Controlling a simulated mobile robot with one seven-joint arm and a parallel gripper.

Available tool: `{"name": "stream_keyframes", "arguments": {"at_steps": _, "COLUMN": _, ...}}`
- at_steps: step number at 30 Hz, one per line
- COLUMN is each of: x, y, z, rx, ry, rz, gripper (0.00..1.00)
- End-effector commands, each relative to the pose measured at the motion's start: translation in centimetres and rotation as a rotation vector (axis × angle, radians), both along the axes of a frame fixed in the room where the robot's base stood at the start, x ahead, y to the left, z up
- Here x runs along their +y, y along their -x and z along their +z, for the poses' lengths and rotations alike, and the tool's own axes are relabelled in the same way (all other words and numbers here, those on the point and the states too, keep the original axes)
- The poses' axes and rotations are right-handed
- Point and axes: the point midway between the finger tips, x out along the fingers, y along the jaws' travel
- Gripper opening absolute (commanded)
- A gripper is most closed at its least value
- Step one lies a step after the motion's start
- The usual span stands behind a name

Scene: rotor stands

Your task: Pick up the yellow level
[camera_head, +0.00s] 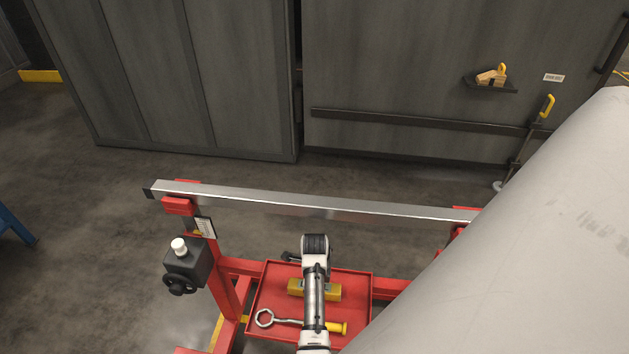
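The yellow level (331,292) lies in the red tray (257,306) on the red stand. My white and black arm crosses over the tray from the bottom edge and hides the middle of the level. The level's left and right ends show on either side of the arm. I cannot make out my gripper or its fingers, and nothing is seen held.
A metal bar (310,204) spans the stand behind the tray. A large grey cylinder (530,230) blocks the right side. Grey cabinets stand behind.

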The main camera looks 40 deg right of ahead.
Motion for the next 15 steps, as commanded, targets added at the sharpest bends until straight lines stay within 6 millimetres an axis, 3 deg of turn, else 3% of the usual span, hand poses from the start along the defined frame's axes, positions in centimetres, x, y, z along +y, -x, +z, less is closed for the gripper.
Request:
{"name": "stream_keyframes", "arguments": {"at_steps": 7, "x": 0.01, "y": 0.02, "z": -0.22, "rx": 0.0, "ry": 0.0, "rz": -0.001, "gripper": 0.6}}
{"name": "stream_keyframes", "arguments": {"at_steps": 15, "x": 0.0, "y": 0.01, "z": -0.19, "rx": 0.0, "ry": 0.0, "rz": 0.0, "gripper": 0.25}}
